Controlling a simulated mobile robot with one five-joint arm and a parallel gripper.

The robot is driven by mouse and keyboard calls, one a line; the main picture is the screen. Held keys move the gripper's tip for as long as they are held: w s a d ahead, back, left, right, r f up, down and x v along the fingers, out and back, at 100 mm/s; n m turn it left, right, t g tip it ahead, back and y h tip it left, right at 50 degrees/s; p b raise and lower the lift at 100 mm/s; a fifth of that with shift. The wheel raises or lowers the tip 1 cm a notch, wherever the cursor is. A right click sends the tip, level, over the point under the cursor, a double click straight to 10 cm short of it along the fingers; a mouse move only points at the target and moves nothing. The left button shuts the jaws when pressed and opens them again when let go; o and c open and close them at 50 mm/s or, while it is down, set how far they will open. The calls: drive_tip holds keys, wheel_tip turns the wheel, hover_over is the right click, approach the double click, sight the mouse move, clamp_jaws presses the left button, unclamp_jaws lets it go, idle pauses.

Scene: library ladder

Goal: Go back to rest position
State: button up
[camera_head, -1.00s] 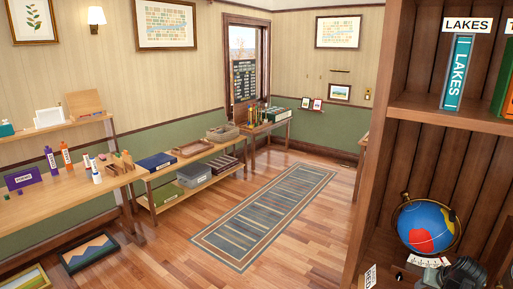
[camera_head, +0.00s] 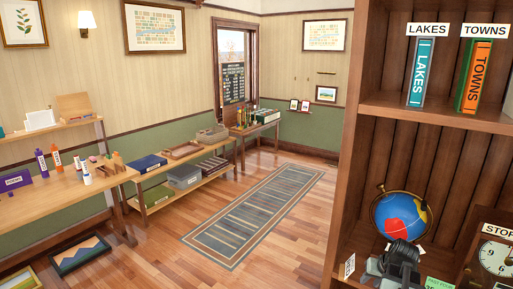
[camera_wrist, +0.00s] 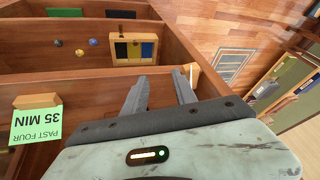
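My gripper (camera_wrist: 160,92) shows in the wrist view with its two grey fingers apart and nothing between them. It is in front of the wooden bookcase, whose boards fill the left of that view. In the head view a dark part of my arm shows at the lower right, in front of the bookcase's lower shelf and below the globe (camera_head: 402,217). The fingertips cannot be made out there.
The bookcase holds a teal LAKES book (camera_head: 421,72), an orange TOWNS book (camera_head: 478,76) and a clock (camera_head: 498,257). A green card (camera_wrist: 36,122) and a small box with coloured panels (camera_wrist: 134,50) are near my gripper. The striped rug (camera_head: 255,215) lies on clear floor.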

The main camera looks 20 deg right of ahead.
drive_tip(key=w+a+n+g+y, duration=0.1)
drive_tip(key=w+a, duration=0.2)
drive_tip(key=a, duration=0.4)
drive_tip(key=w+a+f+n, duration=0.1)
drive_tip(key=w+a, duration=0.2)
drive_tip(key=a, duration=0.5)
drive_tip(key=w+a+n+g+y, duration=0.1)
drive_tip(key=w+a+n, duration=0.1)
drive_tip(key=w+a, duration=0.35)
drive_tip(key=s+a+f+n+g+h, duration=0.1)
drive_tip(key=s+a+n+g, duration=0.1)
drive_tip(key=a, duration=2.3)
drive_tip(key=shift+s+a+n+g, duration=0.2)
drive_tip(key=shift+s+n+g, duration=0.1)
drive_tip(key=shift+n, duration=0.3)
